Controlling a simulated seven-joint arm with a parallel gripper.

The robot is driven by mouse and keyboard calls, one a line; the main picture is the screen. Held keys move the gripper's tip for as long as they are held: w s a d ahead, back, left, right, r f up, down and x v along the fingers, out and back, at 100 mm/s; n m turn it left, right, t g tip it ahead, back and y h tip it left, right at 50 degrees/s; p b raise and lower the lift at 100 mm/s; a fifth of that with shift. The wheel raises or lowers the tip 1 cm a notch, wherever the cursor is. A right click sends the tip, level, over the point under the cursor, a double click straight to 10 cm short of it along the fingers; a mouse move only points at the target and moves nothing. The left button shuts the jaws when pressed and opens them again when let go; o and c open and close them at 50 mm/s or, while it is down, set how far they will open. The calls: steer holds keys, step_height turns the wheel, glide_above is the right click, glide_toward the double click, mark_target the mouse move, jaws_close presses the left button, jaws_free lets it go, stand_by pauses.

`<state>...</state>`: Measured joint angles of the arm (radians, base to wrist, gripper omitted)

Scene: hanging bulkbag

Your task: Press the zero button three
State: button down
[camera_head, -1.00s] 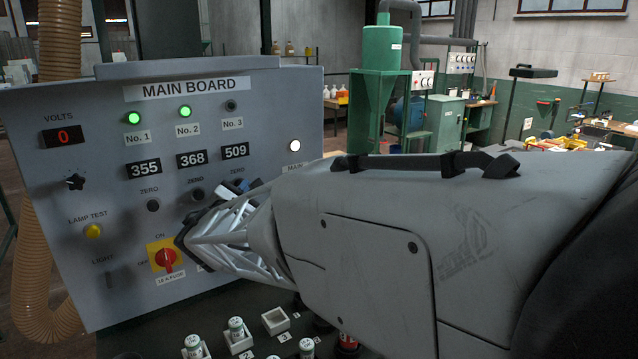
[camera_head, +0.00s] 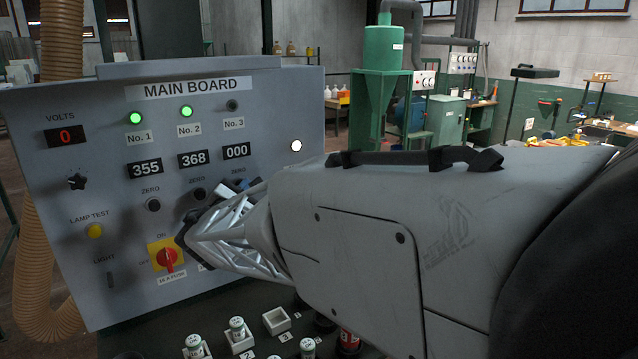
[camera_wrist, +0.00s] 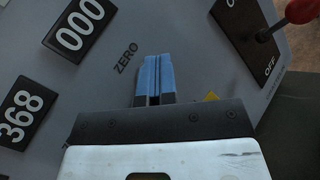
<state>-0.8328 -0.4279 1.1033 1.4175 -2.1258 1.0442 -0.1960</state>
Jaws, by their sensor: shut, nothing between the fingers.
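The main board (camera_head: 100,240) is a grey panel with three number displays. The third display (camera_head: 236,151) reads 000; it also shows in the wrist view (camera_wrist: 80,28). The other displays read 355 (camera_head: 144,168) and 368 (camera_head: 191,159). The zero buttons under them are dark knobs, the first (camera_head: 153,205) and second (camera_head: 199,194) in plain sight. The third zero button is hidden behind my gripper. My gripper (camera_wrist: 153,60) is shut, its blue fingertips together at the panel just by the third ZERO label (camera_wrist: 125,58). Whether they touch the button cannot be seen.
A red and yellow rotary switch (camera_head: 168,256) sits low on the panel. A red-knobbed lever (camera_wrist: 300,10) shows at the upper right of the wrist view. Several small fuses in white holders (camera_head: 238,333) stand on the shelf below. My arm fills the right side.

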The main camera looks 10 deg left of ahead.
steer(key=shift+s+d, duration=0.55)
steer(key=shift+s, duration=0.05)
stand_by(0.5)
steer(key=shift+s+d, duration=1.75)
steer(key=shift+d, duration=0.05)
